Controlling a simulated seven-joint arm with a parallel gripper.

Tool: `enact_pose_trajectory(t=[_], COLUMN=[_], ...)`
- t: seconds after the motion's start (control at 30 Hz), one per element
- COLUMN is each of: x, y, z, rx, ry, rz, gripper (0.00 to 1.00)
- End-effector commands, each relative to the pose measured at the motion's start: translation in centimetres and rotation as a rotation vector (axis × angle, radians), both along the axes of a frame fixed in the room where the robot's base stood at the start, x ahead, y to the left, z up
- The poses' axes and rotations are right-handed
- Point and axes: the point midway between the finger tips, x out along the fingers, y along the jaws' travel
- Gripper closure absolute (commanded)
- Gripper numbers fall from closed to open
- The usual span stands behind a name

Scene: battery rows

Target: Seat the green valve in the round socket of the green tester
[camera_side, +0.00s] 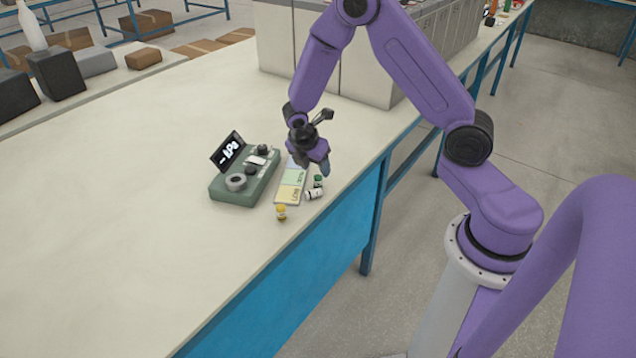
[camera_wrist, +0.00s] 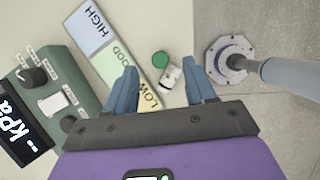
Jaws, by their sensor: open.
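The green valve (camera_side: 318,180) stands on the bench at the right edge of the strip card, seemingly upright; its round green top shows in the wrist view (camera_wrist: 160,60). The green tester (camera_side: 258,190) sits to the left of the card, with a tilted kPa display. A grey ring, apparently its round socket (camera_side: 235,182), is at its near left end and looks empty; the wrist view shows only part of the tester (camera_wrist: 62,62). My gripper (camera_side: 322,169) is open and empty above the card. In the wrist view, the green valve lies ahead of and between the fingertips (camera_wrist: 161,84).
A white, dark-ended valve (camera_side: 314,194) lies close beside the green one, also in the wrist view (camera_wrist: 169,77). A yellow valve (camera_side: 281,212) stands near the LOW end of the HIGH-GOOD-LOW card (camera_side: 292,180). The bench edge is close on the right; the bench to the left is clear.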

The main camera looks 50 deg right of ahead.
Motion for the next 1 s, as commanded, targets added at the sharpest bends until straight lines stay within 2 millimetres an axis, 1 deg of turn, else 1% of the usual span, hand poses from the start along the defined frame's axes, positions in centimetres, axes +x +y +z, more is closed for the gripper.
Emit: enact_pose_trajectory(t=[0.03, 0.1, 0.3, 0.43, 0.6, 0.63, 0.67, 0.7, 0.8, 1.0], x=[-0.1, 0.0, 0.1, 0.2, 0.2, 0.2, 0.2, 0.2, 0.2, 0.2], y=[-0.3, -0.5, -1.2, -1.4, -1.4, -1.4, -1.4, -1.3, -1.3, -1.4], z=[-0.8, -1.7, -3.5, -3.9, -3.9, -3.9, -3.9, -3.9, -3.9, -3.9], rx=[0.0, -0.001, 0.0, 0.001, 0.001, 0.001, 0.001, 0.001, 0.001, 0.0], ry=[0.005, 0.004, 0.002, 0.001, 0.001, 0.001, 0.001, 0.001, 0.001, 0.001], rz=[-0.002, -0.001, -0.002, -0.001, -0.001, -0.001, -0.001, -0.001, -0.001, -0.001], gripper=[0.45, 0.45, 0.45, 0.45, 0.45, 0.48, 0.58, 0.71, 1.0, 1.0])
